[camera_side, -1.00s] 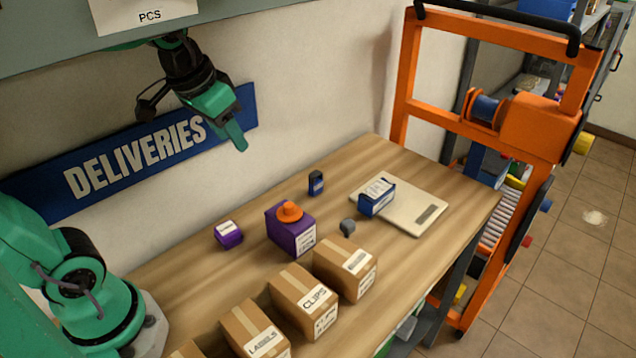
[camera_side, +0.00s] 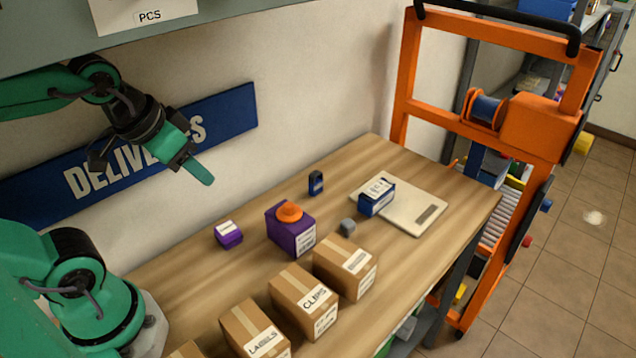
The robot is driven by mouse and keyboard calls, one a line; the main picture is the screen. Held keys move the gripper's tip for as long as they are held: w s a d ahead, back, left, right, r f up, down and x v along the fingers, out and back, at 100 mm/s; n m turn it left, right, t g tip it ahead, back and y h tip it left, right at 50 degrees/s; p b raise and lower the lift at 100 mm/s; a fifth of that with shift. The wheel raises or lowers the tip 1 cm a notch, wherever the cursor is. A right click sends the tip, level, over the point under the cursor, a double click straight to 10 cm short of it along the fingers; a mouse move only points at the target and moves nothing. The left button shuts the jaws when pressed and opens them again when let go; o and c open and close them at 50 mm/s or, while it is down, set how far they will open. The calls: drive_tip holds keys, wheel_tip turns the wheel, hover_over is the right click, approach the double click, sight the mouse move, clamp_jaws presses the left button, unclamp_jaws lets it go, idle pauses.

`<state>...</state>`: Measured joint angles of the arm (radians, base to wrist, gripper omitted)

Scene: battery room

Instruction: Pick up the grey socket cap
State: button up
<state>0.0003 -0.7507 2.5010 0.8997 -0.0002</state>
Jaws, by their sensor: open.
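The grey socket cap (camera_side: 347,226) is a small grey piece on the wooden table. It sits between the purple box (camera_side: 290,237) and the blue-and-white box (camera_side: 376,197), just behind a cardboard carton. My gripper (camera_side: 190,172) is green and black. It hangs in the air at the upper left, in front of the blue DELIVERIES sign, well above and to the left of the cap. It is open, and I see nothing held in it.
An orange cap (camera_side: 289,211) rests on the purple box. A small purple box (camera_side: 229,234) and a dark blue item (camera_side: 316,183) stand nearby. Several cardboard cartons (camera_side: 345,267) line the front edge. A pale scale (camera_side: 418,214) is at the right. A grey shelf (camera_side: 60,35) overhangs at upper left.

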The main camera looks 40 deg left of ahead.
idle(0.3)
drive_tip(key=shift+o, duration=1.3)
drive_tip(key=shift+w, duration=0.15)
drive_tip(key=m+g, duration=0.1)
drive_tip(key=g, duration=0.4)
hover_over(348, 223)
drive_tip(key=f, duration=1.5)
drive_tip(key=shift+s+a+f, duration=0.2)
drive_tip(key=shift+a, duration=0.05)
drive_tip(key=shift+w+d+f+m+g, duration=0.25)
drive_tip(key=shift+f+m+g, duration=0.05)
drive_tip(key=shift+f, duration=0.3)
